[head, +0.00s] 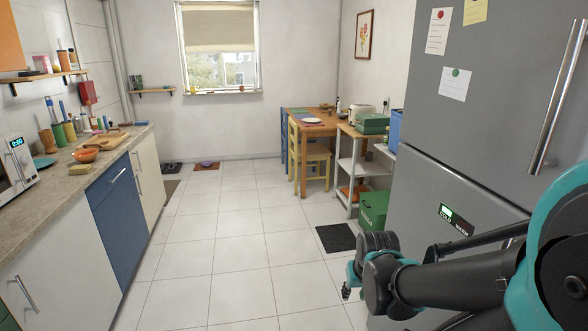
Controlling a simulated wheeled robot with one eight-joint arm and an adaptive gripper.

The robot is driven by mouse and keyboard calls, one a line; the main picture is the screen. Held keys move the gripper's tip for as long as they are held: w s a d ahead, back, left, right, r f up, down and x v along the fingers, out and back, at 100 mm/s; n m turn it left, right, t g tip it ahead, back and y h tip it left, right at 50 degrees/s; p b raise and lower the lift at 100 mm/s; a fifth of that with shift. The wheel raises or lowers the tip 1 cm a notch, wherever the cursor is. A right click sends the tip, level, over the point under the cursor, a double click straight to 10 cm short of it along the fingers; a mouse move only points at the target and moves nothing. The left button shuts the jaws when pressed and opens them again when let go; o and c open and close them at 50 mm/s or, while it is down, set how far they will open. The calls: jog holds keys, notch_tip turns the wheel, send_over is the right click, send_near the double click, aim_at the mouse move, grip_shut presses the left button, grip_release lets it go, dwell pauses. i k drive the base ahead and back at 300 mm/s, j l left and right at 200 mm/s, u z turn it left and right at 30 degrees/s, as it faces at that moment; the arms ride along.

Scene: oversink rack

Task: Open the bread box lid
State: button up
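A green box (372,123) that looks like the bread box stands on top of a white shelf unit at the back right. It is small in the head view, and its lid appears closed. A larger green box (373,209) stands on the floor in front of that shelf unit; I cannot tell for certain which is the bread box. My gripper (348,292) is at the lower right beside the fridge, in the foreground and far from both boxes. It is mostly hidden by my own wrist, so its fingers are unclear.
A grey fridge (470,120) fills the right side close to my arm. A counter (40,195) with cabinets runs along the left. A table (318,127) and yellow chair (309,155) stand at the back. The tiled floor (235,225) between is clear, apart from a dark mat (336,238).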

aim_at(369, 119)
jog(key=i, duration=1.9)
